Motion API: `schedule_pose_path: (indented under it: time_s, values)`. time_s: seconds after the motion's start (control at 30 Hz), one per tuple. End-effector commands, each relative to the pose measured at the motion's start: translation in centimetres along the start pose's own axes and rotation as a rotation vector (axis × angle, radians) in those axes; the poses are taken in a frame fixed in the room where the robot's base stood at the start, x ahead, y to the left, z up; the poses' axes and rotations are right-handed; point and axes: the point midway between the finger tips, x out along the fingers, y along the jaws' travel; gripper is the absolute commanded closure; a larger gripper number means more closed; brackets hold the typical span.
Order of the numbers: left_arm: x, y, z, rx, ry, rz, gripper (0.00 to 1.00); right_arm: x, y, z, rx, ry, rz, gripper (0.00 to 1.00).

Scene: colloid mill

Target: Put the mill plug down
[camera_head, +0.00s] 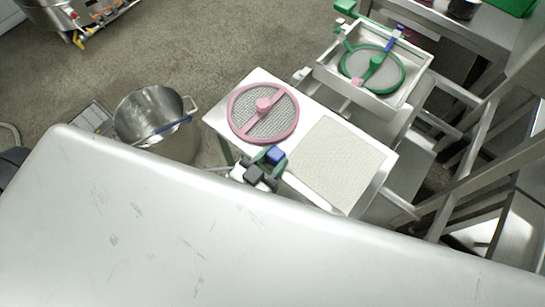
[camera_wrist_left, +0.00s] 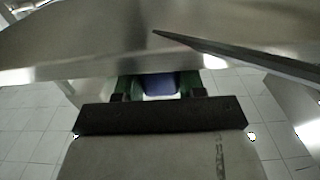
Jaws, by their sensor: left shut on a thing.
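My left gripper (camera_head: 268,161) is at the near edge of a small white table (camera_head: 225,117), left of a pale textured mat (camera_head: 333,162). It is shut on a small blue piece with green beside it, which I take to be the mill plug (camera_head: 277,154). In the left wrist view the blue plug (camera_wrist_left: 160,86) sits between the green-sided fingers (camera_wrist_left: 160,94). Its lower part is hidden, and I cannot tell whether it touches the table. My right gripper does not show.
A pink-rimmed round sieve (camera_head: 269,127) lies on the table beside the mat. A white tray (camera_head: 328,74) with a green-rimmed sieve (camera_head: 357,60) stands behind at right. A metal bucket (camera_head: 135,107) stands at left. A large grey metal surface (camera_head: 180,230) fills the foreground. The mat looks bare.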

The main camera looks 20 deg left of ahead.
Motion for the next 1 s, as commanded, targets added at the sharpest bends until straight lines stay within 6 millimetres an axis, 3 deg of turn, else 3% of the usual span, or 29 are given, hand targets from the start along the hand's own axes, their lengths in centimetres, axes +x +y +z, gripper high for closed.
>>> schedule_pose_path:
  time_s: [0.17,0.2,0.33,0.8,1.0]
  values:
    - [0.0,0.0,0.6,0.001,-0.001,0.0,0.98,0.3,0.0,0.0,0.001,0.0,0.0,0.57]
    - [0.0,0.0,0.6,0.001,-0.002,0.0,0.56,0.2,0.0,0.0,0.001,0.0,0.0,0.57]
    - [-0.1,0.0,0.7,0.001,-0.004,0.0,0.36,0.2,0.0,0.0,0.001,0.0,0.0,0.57]
    - [-0.1,0.0,0.1,0.002,-0.008,0.001,0.35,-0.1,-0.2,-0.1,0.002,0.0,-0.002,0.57]
    - [-3.6,0.1,0.4,-0.001,-0.011,0.002,0.35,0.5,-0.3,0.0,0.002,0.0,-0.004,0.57]
